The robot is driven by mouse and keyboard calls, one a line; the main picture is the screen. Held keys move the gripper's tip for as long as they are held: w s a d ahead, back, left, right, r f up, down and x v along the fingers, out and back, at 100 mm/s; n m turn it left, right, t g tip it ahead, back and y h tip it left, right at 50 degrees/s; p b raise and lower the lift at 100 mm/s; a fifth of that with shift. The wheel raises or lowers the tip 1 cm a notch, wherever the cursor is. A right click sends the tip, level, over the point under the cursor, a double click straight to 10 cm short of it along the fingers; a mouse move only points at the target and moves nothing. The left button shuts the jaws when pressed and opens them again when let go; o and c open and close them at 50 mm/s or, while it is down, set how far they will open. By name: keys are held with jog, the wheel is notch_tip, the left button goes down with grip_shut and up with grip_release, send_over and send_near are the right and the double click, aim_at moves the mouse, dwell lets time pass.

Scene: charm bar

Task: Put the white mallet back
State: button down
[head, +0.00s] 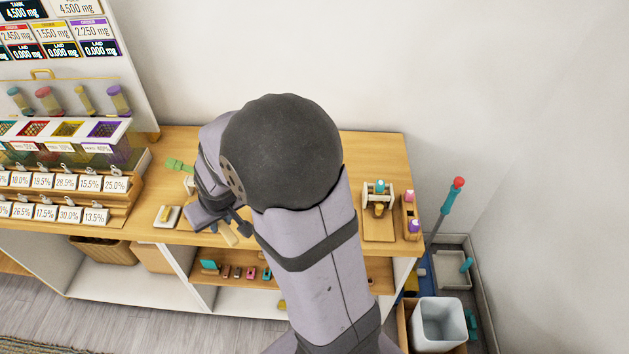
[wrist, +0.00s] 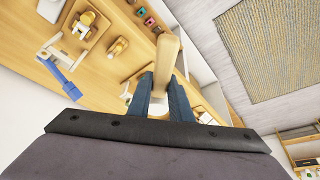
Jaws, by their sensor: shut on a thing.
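My gripper (wrist: 160,88) is shut on a pale cream, rod-like piece, which I take to be the white mallet (wrist: 167,54). It sticks out past the fingertips in the wrist view; its other end is partly hidden between the fingers. In the head view, my gripper (head: 224,220) is over the front part of the wooden counter, left of centre, with the pale mallet end (head: 229,236) showing below it. My arm hides much of the counter's middle. I cannot make out a place for the mallet.
A small board with a yellow piece (head: 165,216) lies left of my gripper. A green item (head: 179,165) is behind it. A wooden stand with a teal-topped piece (head: 380,205) is at right. Small coloured items (head: 237,272) sit on the shelf below.

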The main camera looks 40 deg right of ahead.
jog(key=s+d+f+m+h+b, duration=0.1)
jog(key=s+d+f+m+b, duration=0.25)
jog(key=d, duration=0.65)
jog(key=s+d+f+m+g+h+b, duration=0.15)
jog(key=d+f+b, duration=0.3)
jog(key=d, duration=0.55)
jog(key=s+d+f+m+h+b, duration=0.1)
jog(key=s+d+f+m+b, duration=0.3)
jog(key=d, duration=0.5)
jog(key=shift+w+d+r, duration=0.65)
jog(key=shift+d+r, duration=0.25)
jog(key=shift+d, duration=3.1)
jog(key=shift+n+y, duration=0.25)
jog(key=shift+n, duration=0.05)
jog(key=shift+f+p, duration=1.35)
jog(key=shift+f, duration=3.2)
jog(key=shift+f, duration=0.2)
jog(key=c, duration=1.6)
grip_release()
